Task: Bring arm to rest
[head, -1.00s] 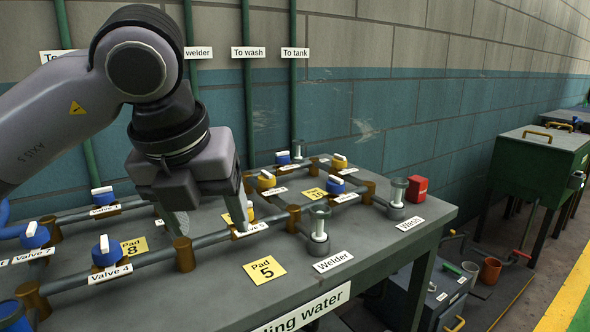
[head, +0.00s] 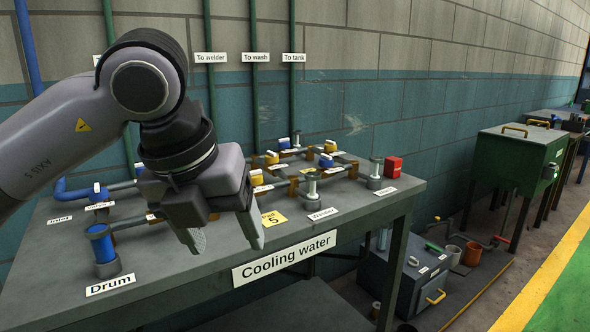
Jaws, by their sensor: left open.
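My left arm comes in from the left of the head view. Its gripper (head: 228,240) points down over the front part of the cooling water table (head: 180,278). The two fingers are apart, with nothing seen between them. The gripper hides part of the pipes and valves behind it. The blue drum fitting (head: 103,245) stands to the left of the gripper, with the Drum label in front of it. The Pad 5 tag (head: 273,218) lies just right of the fingers. My right gripper is not in view.
Clear sight-glass fittings (head: 311,188) and a red block (head: 393,166) stand on the table's right part. A grey box (head: 405,280) stands on the floor beyond the table's right end. A green cabinet (head: 510,165) stands farther right, beside the open floor.

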